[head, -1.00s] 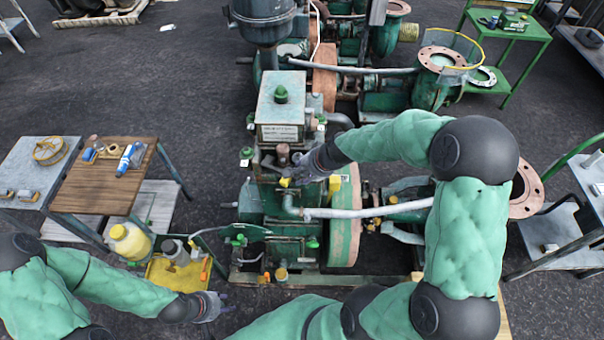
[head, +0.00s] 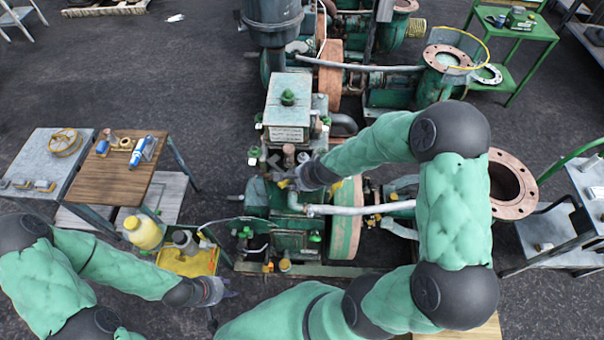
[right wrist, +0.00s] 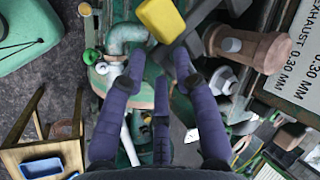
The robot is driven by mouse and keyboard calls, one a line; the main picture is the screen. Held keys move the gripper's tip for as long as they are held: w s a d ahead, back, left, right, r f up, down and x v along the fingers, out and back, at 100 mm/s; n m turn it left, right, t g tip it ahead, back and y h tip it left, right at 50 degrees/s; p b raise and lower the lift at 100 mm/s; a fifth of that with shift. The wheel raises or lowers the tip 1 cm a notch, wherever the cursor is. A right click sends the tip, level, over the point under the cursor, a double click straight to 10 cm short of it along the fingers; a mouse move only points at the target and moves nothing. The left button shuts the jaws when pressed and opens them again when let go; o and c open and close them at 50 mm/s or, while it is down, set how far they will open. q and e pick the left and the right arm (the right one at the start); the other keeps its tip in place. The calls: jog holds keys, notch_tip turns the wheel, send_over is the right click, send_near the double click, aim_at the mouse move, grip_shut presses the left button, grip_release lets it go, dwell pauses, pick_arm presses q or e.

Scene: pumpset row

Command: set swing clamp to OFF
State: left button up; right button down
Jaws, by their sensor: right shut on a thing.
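The swing clamp appears to be the dark lever with a yellow end (right wrist: 165,18) on the green pump engine; the yellow end shows small in the head view (head: 283,184). My right gripper (right wrist: 155,72) is at the lever, its dark fingers on either side of the dark part below the yellow end, shut on it. The fingers hide part of the lever, and no OFF mark is legible. In the head view my right gripper (head: 296,178) reaches in from the right over the engine top. My left gripper (head: 222,292) is low at the left, fingers apart and empty, near the yellow tray.
The engine's green hopper (head: 288,100) stands just behind the clamp. A pale hose (head: 360,209) runs to the right. A yellow tray (head: 200,262) with a yellow jug (head: 143,232) beside it lies left. A wooden-topped table (head: 115,180) is further left.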

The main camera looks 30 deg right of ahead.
aim_at(286, 185)
jog(key=shift+a+m+p, duration=0.3)
jog(key=shift+a+p, duration=0.15)
jog(key=shift+p, duration=0.1)
jog(key=a+m+h+p, duration=0.1)
jog(key=a+m+p, duration=0.1)
jog(key=a+p, duration=0.1)
jog(key=shift+r+h+p, duration=0.15)
jog(key=shift+h+p, duration=0.2)
jog(key=shift+h, duration=0.05)
jog(key=c, duration=0.9)
grip_release()
jog(key=shift+w+m, duration=0.1)
jog(key=shift+m, duration=0.3)
jog(key=shift+o, duration=0.2)
